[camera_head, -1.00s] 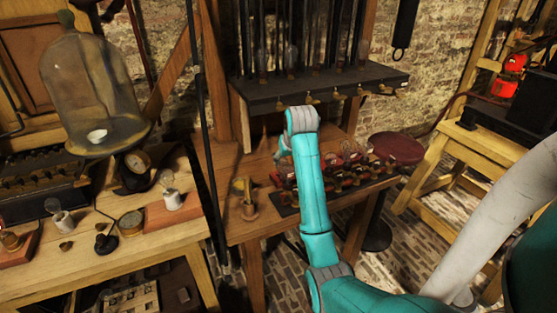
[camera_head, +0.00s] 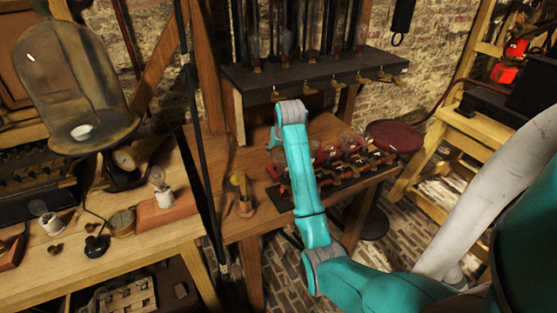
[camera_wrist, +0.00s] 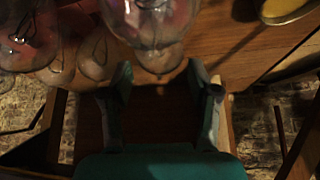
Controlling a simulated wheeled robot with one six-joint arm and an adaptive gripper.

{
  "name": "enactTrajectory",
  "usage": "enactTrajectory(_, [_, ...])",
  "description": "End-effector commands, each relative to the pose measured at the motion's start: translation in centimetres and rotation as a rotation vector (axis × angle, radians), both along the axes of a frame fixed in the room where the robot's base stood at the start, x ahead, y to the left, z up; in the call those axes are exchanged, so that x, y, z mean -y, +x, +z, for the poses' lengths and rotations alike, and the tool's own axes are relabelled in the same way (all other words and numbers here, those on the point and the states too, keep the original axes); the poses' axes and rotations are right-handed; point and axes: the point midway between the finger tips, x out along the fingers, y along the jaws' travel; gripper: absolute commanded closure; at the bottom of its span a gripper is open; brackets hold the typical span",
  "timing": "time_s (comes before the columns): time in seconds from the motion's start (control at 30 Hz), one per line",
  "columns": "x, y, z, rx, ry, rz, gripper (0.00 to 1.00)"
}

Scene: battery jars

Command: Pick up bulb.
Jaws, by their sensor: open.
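Several clear glass bulbs show in the wrist view. The nearest bulb (camera_wrist: 152,28) hangs into the top middle, its rounded end just ahead of and between my fingertips. Other bulbs (camera_wrist: 92,58) crowd to its left. My gripper (camera_wrist: 164,90) is open with nothing between its fingers. In the head view a row of bulbs (camera_head: 345,140) stands on a dark board on the middle table. My arm's end is at the left of this row, and my fingers are hard to make out there. I cannot tell whether a finger touches glass.
A dark shelf (camera_head: 310,76) with tall rods and bulbs overhangs the table. A brass piece (camera_head: 245,207) stands left of the board. The left bench holds a bulb on a white socket (camera_head: 160,182) and a large glass jar (camera_head: 75,80). A red stool (camera_head: 395,138) is at right.

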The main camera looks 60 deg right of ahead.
Motion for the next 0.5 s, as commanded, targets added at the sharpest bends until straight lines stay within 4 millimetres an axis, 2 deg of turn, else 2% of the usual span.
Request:
enactTrajectory(0.2, [1.2, 1.1, -2.6, -0.002, 0.002, 0.000, 0.39])
enactTrajectory(0.5, [1.5, 1.4, -3.2, -0.001, 0.001, 0.000, 0.39])
